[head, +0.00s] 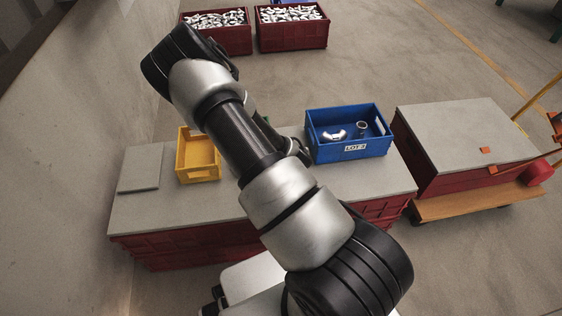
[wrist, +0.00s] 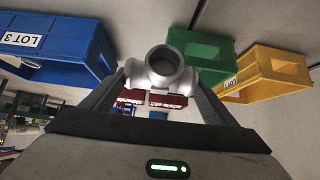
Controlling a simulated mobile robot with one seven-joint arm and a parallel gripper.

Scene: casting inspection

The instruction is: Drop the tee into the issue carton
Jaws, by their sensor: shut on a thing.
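In the wrist view, my gripper (wrist: 160,82) is shut on a silver metal tee (wrist: 139,76), whose round open end faces the camera. The tee is held between the two fingers, clear of the cartons. In the head view my arm hides the gripper and the tee. A blue carton (head: 347,149) stands on the table with two metal fittings inside; it also shows in the wrist view (wrist: 62,40). A yellow carton (head: 199,177) and a mostly hidden green carton (head: 264,119) stand to its left. I cannot tell which one is the issue carton.
A grey table top (head: 160,214) carries the cartons and a flat grey slab (head: 141,167) at left. A lidded red crate (head: 470,140) on a trolley stands at right. Two red crates (head: 292,35) full of fittings lie on the floor behind.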

